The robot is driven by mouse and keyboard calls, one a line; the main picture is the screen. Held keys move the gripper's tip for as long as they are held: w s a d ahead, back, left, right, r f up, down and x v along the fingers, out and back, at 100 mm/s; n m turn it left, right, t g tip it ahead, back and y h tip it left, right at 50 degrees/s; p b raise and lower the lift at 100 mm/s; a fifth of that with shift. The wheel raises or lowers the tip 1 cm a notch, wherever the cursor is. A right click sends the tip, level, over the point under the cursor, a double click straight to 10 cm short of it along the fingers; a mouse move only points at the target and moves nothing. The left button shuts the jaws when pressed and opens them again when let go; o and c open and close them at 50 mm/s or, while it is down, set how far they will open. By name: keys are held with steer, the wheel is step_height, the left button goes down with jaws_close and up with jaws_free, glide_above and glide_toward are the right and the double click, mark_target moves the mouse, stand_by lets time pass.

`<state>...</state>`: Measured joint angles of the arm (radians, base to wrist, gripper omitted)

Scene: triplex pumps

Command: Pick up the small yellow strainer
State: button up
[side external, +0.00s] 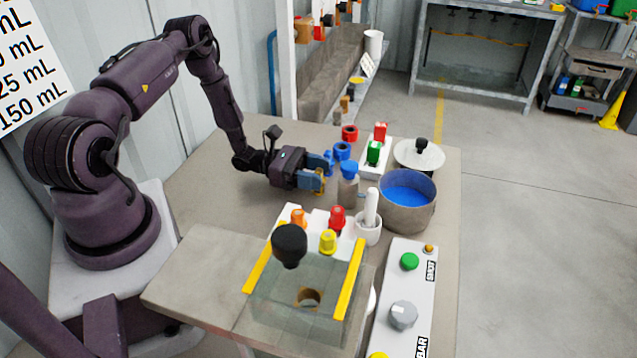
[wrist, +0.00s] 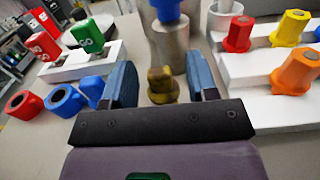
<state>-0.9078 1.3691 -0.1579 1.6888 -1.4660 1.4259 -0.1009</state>
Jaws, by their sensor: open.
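My gripper (side external: 318,172) is low over the table with its two blue fingers apart. In the wrist view my gripper (wrist: 161,76) has a small dark-yellow, brass-like piece (wrist: 162,86) standing between the open fingers, with a visible gap on both sides. In the side view only a bit of yellow (side external: 319,184) shows at the fingers. A grey bottle with a blue cap (side external: 348,187) stands just beyond the fingertips.
Blue rings (side external: 342,151) and a red ring (side external: 349,133) lie near the white block with red and green pieces (side external: 372,168). A white stepped rack (side external: 314,222) holds red, orange and yellow knobs. A mortar (side external: 368,232) and a blue-filled pot (side external: 406,205) stand at right.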

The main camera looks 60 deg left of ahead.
steer(key=shift+x, duration=1.2)
jaws_close()
